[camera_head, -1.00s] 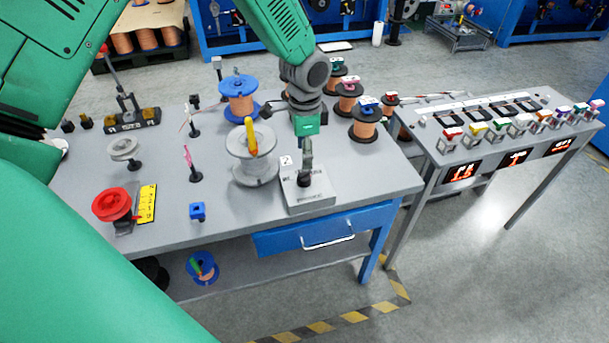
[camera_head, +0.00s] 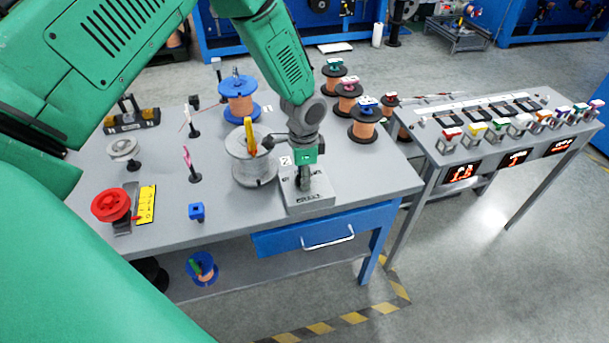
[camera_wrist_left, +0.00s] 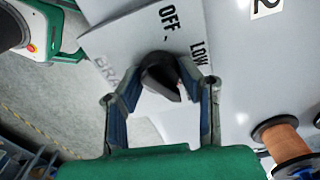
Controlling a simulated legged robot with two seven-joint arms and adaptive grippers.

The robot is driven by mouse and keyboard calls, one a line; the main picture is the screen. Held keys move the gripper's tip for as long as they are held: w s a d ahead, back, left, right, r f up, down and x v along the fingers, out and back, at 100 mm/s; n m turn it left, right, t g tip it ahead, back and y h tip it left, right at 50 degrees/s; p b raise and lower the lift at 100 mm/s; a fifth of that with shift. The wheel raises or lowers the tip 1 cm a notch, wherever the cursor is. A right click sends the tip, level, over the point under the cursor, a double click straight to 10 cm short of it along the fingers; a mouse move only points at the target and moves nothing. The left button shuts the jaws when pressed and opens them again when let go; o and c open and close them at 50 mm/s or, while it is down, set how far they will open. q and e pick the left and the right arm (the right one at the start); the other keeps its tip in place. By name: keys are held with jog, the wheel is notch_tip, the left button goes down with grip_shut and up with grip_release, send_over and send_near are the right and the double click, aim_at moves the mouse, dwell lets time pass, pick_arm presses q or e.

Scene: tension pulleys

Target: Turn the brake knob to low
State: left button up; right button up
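The brake box (camera_head: 312,202) is a grey block near the front edge of the workbench, under my left gripper (camera_head: 304,178). In the left wrist view its sloped face (camera_wrist_left: 117,42) carries the words OFF and LOW and part of a faint BRAKE label. The black brake knob (camera_wrist_left: 160,76) sits between the two fingers of my left gripper (camera_wrist_left: 161,84), which are spread around it. Firm contact cannot be made out. The knob's pointed end faces the lower right of the wrist picture, away from both words. In the head view the gripper mostly hides the knob. My right gripper is not visible.
A grey spool (camera_head: 252,168) with a yellow piece stands close left of the box. A blue-flanged copper spool (camera_head: 239,98) and more copper spools (camera_head: 366,124) stand behind. A second table (camera_head: 465,150) with displays is at right.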

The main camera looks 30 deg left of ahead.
pick_arm(q)
jog(key=shift+a+n, duration=0.1)
jog(key=shift+n, duration=0.3)
jog(key=n+p, duration=0.1)
jog(key=n, duration=0.3)
jog(key=shift+n+p, duration=0.3)
jog(key=shift+p, duration=0.05)
jog(key=n+p, duration=0.1)
jog(key=n, duration=0.5)
jog(key=shift+s+n, duration=0.1)
jog(key=shift+n, duration=0.2)
jog(key=shift+f, duration=0.1)
jog(key=o, duration=1.1)
jog(key=shift+o, duration=0.2)
